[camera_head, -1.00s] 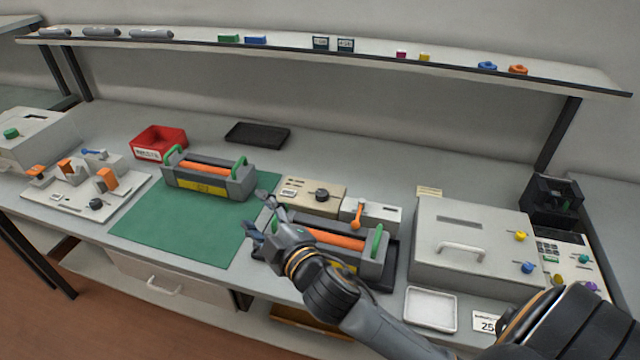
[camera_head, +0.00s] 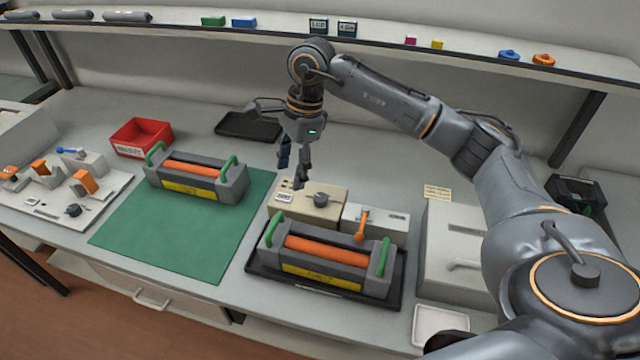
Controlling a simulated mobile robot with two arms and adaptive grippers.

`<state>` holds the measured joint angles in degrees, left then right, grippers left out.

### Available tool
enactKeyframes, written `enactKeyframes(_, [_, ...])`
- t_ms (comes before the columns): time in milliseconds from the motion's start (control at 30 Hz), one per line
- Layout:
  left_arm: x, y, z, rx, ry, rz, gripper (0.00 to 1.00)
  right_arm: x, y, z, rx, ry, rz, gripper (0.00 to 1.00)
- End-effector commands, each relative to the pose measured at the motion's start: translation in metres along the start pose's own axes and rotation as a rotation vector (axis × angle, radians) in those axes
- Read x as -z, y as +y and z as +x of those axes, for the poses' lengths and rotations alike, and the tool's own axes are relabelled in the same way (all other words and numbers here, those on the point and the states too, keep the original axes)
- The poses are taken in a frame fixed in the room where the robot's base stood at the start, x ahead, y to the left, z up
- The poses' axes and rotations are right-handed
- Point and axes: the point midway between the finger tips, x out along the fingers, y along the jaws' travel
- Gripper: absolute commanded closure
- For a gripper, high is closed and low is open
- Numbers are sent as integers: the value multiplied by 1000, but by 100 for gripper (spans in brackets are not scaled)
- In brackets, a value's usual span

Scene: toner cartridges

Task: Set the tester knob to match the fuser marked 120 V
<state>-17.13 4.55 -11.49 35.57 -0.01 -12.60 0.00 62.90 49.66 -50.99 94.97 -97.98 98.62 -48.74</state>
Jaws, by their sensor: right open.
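The tester is a beige box (camera_head: 306,208) with a black knob (camera_head: 320,199) on its top and a small white label at its left. The knob's setting is too small to read. My right gripper (camera_head: 292,178) is open and points down, just above and left of the tester knob, apart from it. One fuser (camera_head: 325,250) with an orange roller and green handles lies on a black tray in front of the tester. Another fuser (camera_head: 197,178) of the same kind lies on the green mat. Their yellow labels are too small to read. My left gripper is out of view.
A white box with an orange lever (camera_head: 361,226) adjoins the tester on the right. A red bin (camera_head: 141,138) and an empty black tray (camera_head: 248,126) stand behind. The green mat (camera_head: 180,235) is clear in front. A shelf (camera_head: 400,55) runs overhead.

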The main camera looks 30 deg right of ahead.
Motion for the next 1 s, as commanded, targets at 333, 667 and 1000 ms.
enactKeyframes(333, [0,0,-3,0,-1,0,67,65,2,-26,-37,226,35,46])
enactKeyframes(667, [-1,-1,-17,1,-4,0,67,78,6,37,-40,223,35,46])
enactKeyframes(1000, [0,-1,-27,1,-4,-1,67,89,6,90,-35,220,34,46])
